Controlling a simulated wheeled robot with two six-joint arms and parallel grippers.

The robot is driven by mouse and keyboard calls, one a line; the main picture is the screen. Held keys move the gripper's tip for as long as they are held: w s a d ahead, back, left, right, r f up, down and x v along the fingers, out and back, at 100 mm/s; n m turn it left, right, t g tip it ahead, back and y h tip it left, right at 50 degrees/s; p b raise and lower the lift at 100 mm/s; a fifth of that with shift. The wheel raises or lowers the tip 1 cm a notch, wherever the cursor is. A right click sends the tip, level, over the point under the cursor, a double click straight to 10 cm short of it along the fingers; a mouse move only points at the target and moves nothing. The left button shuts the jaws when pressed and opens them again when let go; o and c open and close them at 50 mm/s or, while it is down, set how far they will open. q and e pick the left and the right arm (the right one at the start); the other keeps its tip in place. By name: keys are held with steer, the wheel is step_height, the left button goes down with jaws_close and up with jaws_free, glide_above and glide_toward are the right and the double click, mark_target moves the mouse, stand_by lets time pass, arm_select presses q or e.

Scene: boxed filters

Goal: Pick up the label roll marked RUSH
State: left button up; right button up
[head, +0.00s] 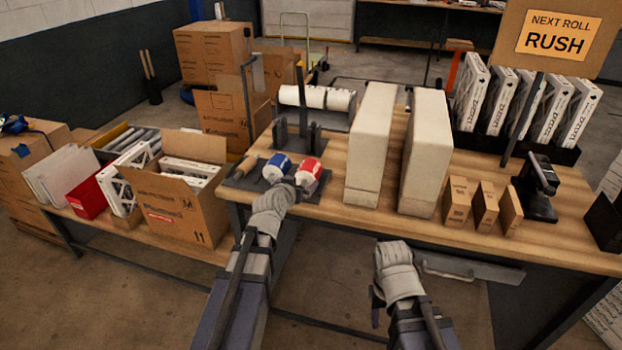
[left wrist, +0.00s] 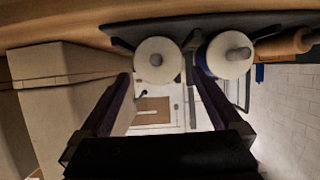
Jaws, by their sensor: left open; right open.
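A roll with a blue label (head: 277,167) and a roll with a red label (head: 309,173) sit side by side on a dark holder at the table's left end. No wording is legible on either. My left gripper (head: 298,186) is open just in front of them, nearer the red one. In the left wrist view, one roll's pale end (left wrist: 157,61) shows between the two open fingertips; whether they reach around it I cannot tell. The blue-edged roll (left wrist: 229,55) lies right of the fingers. My right gripper (head: 376,305) is open and empty before the table's front edge.
A sign (head: 556,36) reads "NEXT ROLL RUSH". Two tall cream boxes (head: 370,145) stand right of the rolls. Small brown cartons (head: 457,203) and a black device (head: 538,187) stand further right. A wooden-looking cylinder (head: 245,167) lies left of the blue roll.

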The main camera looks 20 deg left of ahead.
mark_target(305, 178)
arm_select(q)
steer(key=shift+b+x, duration=1.4)
steer(key=shift+x, duration=2.6)
steer(key=shift+s+d+r, duration=0.1)
steer(key=shift+d+r, duration=0.05)
steer(key=shift+c, duration=0.6)
jaws_close()
